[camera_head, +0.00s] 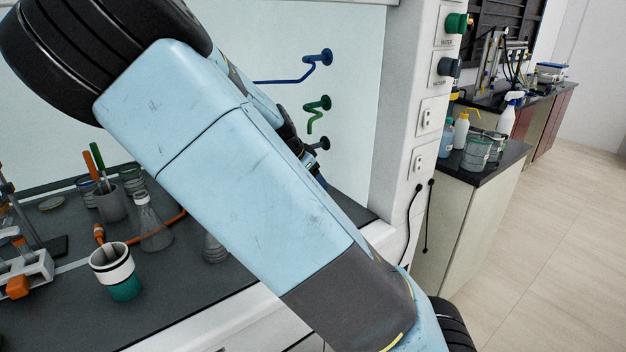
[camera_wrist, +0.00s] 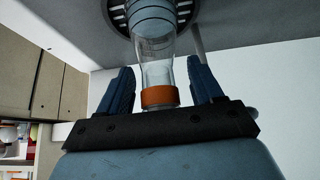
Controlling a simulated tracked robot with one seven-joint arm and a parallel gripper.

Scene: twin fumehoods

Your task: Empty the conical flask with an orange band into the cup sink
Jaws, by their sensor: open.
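The conical flask with an orange band (camera_wrist: 157,72) shows in the wrist view, with its orange band (camera_wrist: 159,97) near my palm and its wider, ringed body toward the top. My gripper (camera_wrist: 159,68) is open, with one blue finger on each side of the flask's neck and gaps visible beside the glass. A dark round slotted ring (camera_wrist: 118,14) shows behind the flask's wide end; I cannot tell whether it is the cup sink. In the head view my arm hides my gripper's fingers. A ringed flask (camera_head: 214,249) there is partly covered by my arm, its neck hidden.
A clear conical flask (camera_head: 151,226), a white and green cup (camera_head: 122,285), a grey pen holder (camera_head: 111,206) and an orange hose (camera_head: 171,220) are on the dark bench. A rack (camera_head: 36,268) stands at left. Blue (camera_head: 318,58) and green (camera_head: 318,104) taps project from the back wall.

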